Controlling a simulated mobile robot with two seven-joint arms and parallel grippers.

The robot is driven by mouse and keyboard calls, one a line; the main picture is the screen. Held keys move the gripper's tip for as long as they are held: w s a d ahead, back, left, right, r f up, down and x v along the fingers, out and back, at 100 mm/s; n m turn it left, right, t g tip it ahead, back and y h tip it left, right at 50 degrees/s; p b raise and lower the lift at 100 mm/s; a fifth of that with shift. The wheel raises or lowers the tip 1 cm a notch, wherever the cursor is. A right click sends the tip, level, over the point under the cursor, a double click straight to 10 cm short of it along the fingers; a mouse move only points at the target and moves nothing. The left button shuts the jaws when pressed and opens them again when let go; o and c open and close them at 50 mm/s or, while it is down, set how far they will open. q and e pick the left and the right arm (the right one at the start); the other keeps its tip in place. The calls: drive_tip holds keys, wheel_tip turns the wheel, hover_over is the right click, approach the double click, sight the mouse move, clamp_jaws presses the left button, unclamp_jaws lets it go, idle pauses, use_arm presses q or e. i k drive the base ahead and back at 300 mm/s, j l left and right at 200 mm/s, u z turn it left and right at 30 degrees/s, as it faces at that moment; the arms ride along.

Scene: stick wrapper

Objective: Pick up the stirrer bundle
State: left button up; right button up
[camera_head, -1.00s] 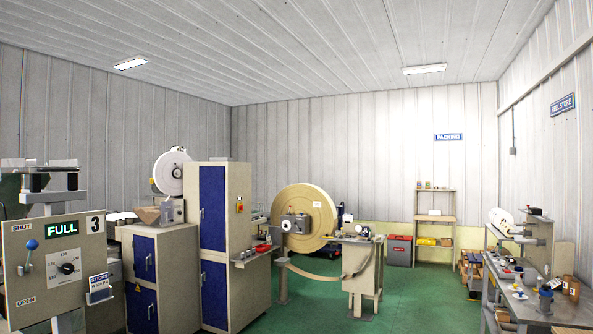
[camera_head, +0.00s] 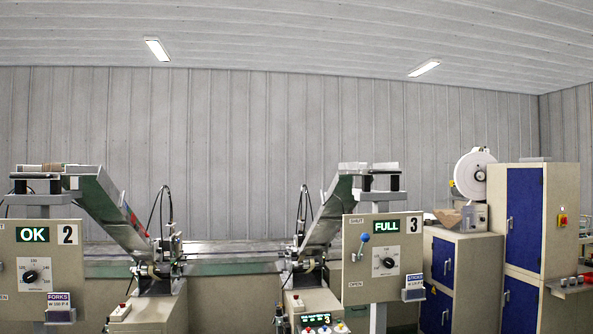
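I cannot make out a stirrer bundle for certain in the head view. Small pale pieces (camera_head: 353,166) lie at the top of the chute by the panel marked 3 (camera_head: 383,258), which reads FULL. Brownish pieces (camera_head: 40,168) lie at the top of the other chute by the panel marked 2 (camera_head: 40,260), which reads OK. They are too small to identify. Neither of my grippers is in view.
Two sloping metal chutes (camera_head: 112,208) and (camera_head: 328,215) lead down towards a long conveyor (camera_head: 235,258). A beige cabinet with blue doors (camera_head: 540,230) and a white reel (camera_head: 475,174) stand at the right. Machines fill the foreground; no free floor is clearly visible.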

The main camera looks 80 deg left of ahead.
sight(53, 167)
drive_tip(key=u, duration=3.85)
drive_tip(key=i+j+z, duration=0.1)
drive_tip(key=z, duration=0.25)
drive_tip(key=i+j+z, duration=0.1)
drive_tip(key=z, duration=0.25)
drive_tip(key=j+z, duration=0.15)
drive_tip(key=z, duration=0.25)
drive_tip(key=i+j+z, duration=0.2)
drive_tip(key=j, duration=0.15)
drive_tip(key=j+z, duration=0.15)
drive_tip(key=j, duration=0.2)
drive_tip(key=i+j+z, duration=0.2)
drive_tip(key=j, duration=0.15)
drive_tip(key=j+z, duration=0.3)
drive_tip(key=j, duration=1.9)
